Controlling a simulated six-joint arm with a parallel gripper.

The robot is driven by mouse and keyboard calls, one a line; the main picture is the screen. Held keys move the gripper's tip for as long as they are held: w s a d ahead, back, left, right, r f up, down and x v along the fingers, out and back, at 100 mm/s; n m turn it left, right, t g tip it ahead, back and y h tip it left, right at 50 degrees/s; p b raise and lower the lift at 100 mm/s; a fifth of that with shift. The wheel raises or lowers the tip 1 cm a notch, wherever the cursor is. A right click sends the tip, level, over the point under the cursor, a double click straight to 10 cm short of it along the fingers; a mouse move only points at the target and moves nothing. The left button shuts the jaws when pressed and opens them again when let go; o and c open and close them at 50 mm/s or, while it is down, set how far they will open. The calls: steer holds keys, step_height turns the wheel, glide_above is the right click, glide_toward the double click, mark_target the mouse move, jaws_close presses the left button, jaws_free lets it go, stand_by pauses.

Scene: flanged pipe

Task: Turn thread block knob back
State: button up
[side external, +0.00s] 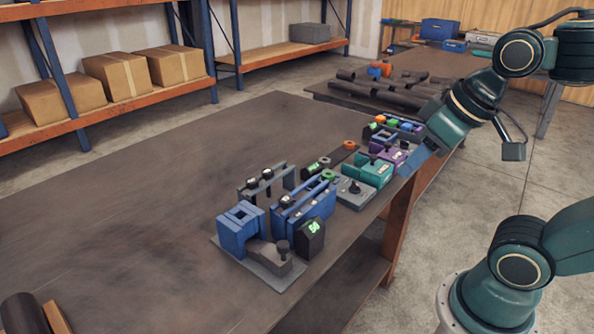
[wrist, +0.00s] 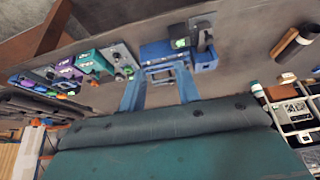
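No block's label is legible as a thread block. A grey block (side external: 355,192) with a small dark knob on top sits near the table edge, and a dark knob (side external: 283,247) stands on the grey part in front of the blue vise-like block (side external: 240,229). The teal block (side external: 368,171) also carries a dark knob. My gripper (wrist: 158,74) is open and empty in the wrist view, its two blue fingers apart, with a blue fixture (wrist: 206,58) beyond them. In the side view the fingers (side external: 408,163) are near the teal and purple blocks, above the table edge.
A long blue fixture (side external: 302,208) and a black block with a green display (side external: 310,238) stand near the vise. A purple block (side external: 391,153) and a tray of coloured parts (side external: 395,127) are farther back. The left of the table (side external: 130,220) is mostly clear.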

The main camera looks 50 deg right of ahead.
steer(key=w+d+m+g, duration=0.2)
steer(key=w+d, duration=0.1)
steer(key=w, duration=0.3)
steer(key=m+g, duration=0.3)
steer(key=m, duration=0.3)
glide_above(356, 182)
step_height(356, 182, down, 9)
steer(key=shift+a+r, duration=0.15)
step_height(356, 182, down, 14)
steer(key=shift+r, duration=0.1)
steer(key=shift+c, duration=0.2)
jaws_close()
